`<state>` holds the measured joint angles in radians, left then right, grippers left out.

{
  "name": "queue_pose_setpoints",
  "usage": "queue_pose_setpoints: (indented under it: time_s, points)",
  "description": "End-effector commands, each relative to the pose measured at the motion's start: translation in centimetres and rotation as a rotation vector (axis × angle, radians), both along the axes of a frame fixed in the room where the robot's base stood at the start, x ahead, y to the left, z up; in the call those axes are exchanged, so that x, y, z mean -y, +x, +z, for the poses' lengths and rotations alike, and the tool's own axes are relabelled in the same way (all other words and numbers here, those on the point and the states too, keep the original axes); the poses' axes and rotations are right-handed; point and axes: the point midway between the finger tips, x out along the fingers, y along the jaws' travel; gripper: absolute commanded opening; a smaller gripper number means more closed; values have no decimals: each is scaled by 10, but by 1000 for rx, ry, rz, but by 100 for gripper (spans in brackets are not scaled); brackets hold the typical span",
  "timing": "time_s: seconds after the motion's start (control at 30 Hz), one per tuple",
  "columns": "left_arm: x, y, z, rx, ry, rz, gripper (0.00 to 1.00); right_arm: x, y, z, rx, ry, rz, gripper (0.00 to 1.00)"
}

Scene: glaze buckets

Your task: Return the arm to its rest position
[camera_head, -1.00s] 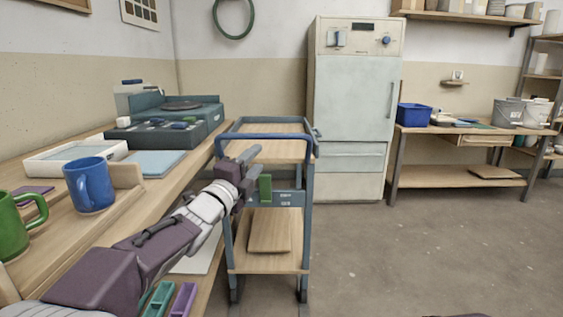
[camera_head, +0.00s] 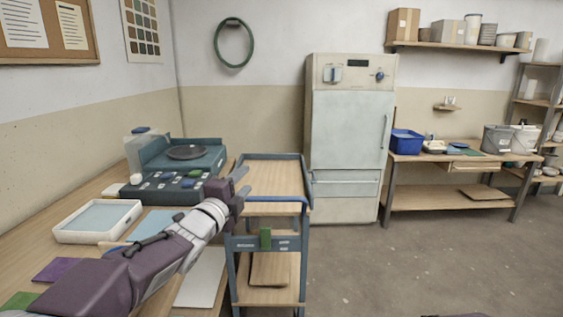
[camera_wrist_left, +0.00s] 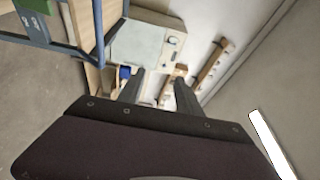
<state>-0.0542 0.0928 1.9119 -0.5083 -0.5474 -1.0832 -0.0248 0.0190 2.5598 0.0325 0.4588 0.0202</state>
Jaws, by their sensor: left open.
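My left arm (camera_head: 150,258) comes in from the lower left of the head view and reaches out over the workbench. My left gripper (camera_head: 241,181) is open and empty, in the air near the left edge of the blue trolley (camera_head: 305,240). In the left wrist view its two fingers (camera_wrist_left: 160,90) stand apart with nothing between them. My right gripper is not in view.
The workbench (camera_head: 95,190) holds a white tray (camera_head: 100,233), a teal device with a round plate (camera_head: 185,165) and flat sheets. A tall pale cabinet (camera_head: 348,140) stands behind the trolley. A blue bin (camera_head: 407,142) is on the far table. The floor at right is clear.

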Motion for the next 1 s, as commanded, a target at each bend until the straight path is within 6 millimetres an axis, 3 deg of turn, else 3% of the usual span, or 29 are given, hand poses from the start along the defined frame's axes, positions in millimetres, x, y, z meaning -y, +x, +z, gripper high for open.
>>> queue_pose_setpoints:
  time_s: [0.03, 0.2, 0.37, 0.53, 0.63, 0.8, 0.9, 1.0]
  points:
    - [-6, -2, 36, -51, -22, 20, 41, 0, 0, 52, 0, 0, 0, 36]
    - [-30, -15, 48, -281, -148, 120, 41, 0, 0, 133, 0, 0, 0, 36]
    - [-54, -47, 38, -553, -320, 265, 41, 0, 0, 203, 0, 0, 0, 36]
    - [-76, -110, 9, -870, -541, 484, 41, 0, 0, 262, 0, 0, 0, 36]
    - [-84, -163, -22, -1064, -693, 662, 41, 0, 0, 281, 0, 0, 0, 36]
    - [-86, -243, -77, -1297, -895, 953, 41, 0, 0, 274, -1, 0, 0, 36]
    - [-84, -282, -92, -1389, -997, 1122, 41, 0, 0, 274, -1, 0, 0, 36]
    - [-81, -305, -97, -1431, -1098, 1273, 41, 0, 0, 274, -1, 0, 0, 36]
